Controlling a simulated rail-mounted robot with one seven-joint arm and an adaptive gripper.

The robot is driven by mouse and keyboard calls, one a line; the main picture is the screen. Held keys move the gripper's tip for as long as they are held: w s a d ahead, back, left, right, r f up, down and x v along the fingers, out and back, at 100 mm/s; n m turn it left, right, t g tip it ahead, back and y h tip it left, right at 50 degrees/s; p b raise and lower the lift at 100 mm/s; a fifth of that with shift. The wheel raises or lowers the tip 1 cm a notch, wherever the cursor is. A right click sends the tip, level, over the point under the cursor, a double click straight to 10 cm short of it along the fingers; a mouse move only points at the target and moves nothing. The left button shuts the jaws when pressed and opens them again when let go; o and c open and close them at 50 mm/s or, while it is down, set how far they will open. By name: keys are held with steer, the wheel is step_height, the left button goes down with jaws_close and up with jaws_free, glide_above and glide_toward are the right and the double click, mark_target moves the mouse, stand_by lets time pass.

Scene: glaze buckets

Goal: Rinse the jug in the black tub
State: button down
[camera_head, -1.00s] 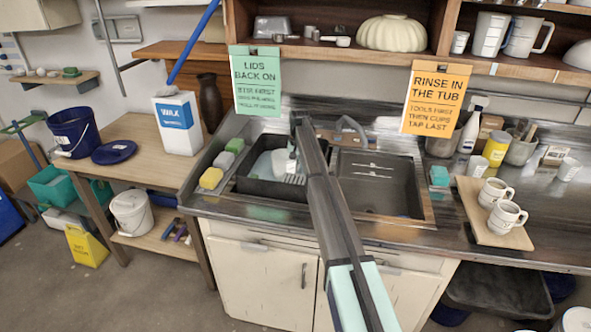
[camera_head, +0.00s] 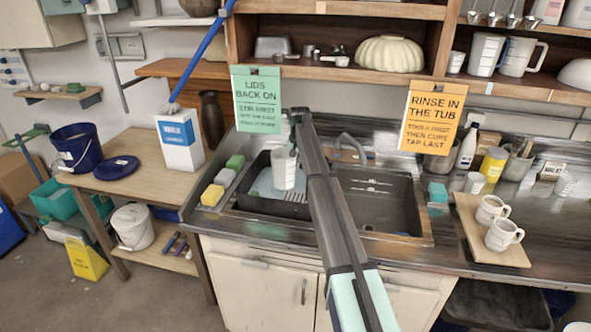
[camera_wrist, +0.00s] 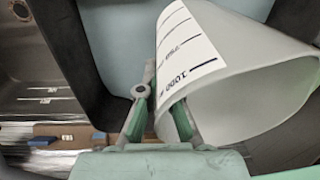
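The jug (camera_head: 284,168) is white, with a scale marked up to 1000. In the head view it hangs roughly upright over the black tub (camera_head: 268,206), which stands at the left of the sink and holds pale blue water. In the wrist view the jug (camera_wrist: 265,95) has its open mouth towards the camera. My gripper (camera_wrist: 160,100) is shut on the jug's wall at the rim, one finger on each side. The tub's dark wall and the water also show behind the jug there. My arm hides part of the tub in the head view.
An empty dark basin (camera_head: 378,203) with a tap (camera_head: 350,147) lies right of the tub. Sponges (camera_head: 212,195) line the left edge. Two white mugs stand on a board (camera_head: 480,240) at the right. Two hanging signs and shelves are above.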

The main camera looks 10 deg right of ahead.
steer(key=shift+r+p, duration=1.95)
steer(key=shift+r, duration=4.05)
